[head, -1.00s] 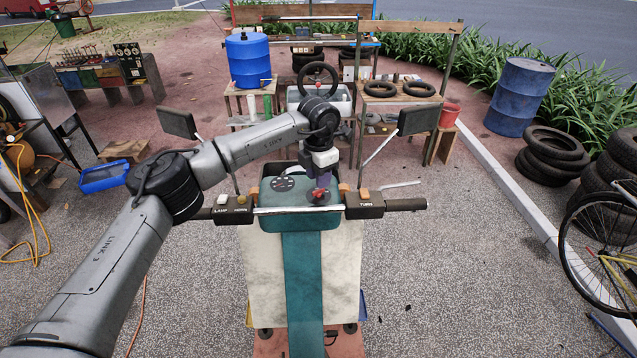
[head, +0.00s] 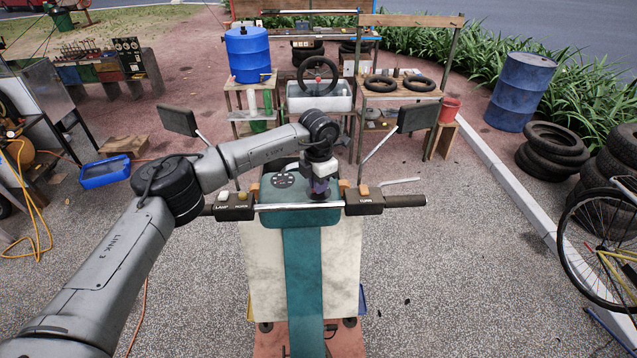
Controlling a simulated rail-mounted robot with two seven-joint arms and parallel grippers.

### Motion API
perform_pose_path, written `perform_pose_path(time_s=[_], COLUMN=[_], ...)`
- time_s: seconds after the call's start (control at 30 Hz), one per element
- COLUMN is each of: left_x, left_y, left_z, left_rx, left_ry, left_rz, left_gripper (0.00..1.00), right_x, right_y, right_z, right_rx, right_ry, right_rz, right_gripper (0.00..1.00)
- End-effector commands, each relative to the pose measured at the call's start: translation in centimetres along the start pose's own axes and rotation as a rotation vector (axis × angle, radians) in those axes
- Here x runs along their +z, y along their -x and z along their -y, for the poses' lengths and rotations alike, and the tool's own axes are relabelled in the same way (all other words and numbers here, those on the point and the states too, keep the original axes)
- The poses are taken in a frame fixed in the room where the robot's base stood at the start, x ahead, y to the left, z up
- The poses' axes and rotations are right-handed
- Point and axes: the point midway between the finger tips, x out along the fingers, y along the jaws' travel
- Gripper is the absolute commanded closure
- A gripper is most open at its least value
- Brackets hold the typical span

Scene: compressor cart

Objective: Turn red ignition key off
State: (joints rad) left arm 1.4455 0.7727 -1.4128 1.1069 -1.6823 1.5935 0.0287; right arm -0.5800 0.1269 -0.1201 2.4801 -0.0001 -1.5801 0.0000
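A teal scooter (head: 300,225) with handlebars stands upright in the middle of the head view. My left gripper (head: 320,192) points down over its teal top panel, between the handlebar controls and right of the round gauge (head: 283,180). The red ignition key is hidden now, behind the gripper at the spot where it showed earlier. I cannot tell whether the fingers are open, shut or touching the key. My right gripper is not in view.
The left control box (head: 234,206), right control box (head: 364,203), and two mirrors (head: 178,121) (head: 418,117) flank the gripper. A bench with a blue barrel (head: 247,54) and tyres stands behind. The paving beside the scooter is mostly clear.

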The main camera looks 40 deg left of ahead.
Motion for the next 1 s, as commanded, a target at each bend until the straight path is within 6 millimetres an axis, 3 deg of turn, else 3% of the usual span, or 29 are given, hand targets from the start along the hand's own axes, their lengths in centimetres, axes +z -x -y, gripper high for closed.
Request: perform_pose_path(time_s=[0.1,0.57,1.0], left_x=[0.01,0.02,0.04], left_y=[0.02,0.0,0.02], left_z=[0.01,0.01,0.01], left_rx=[0.0,0.0,0.0], left_ry=[0.0,0.056,0.419], left_rz=[0.0,0.0,0.0], left_gripper=[1.0,1.0,1.0], right_x=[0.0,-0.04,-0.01], right_y=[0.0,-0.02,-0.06], right_z=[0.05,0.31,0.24], right_rx=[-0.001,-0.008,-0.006], right_ry=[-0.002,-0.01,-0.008], right_rz=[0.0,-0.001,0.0], right_gripper=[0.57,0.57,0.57])
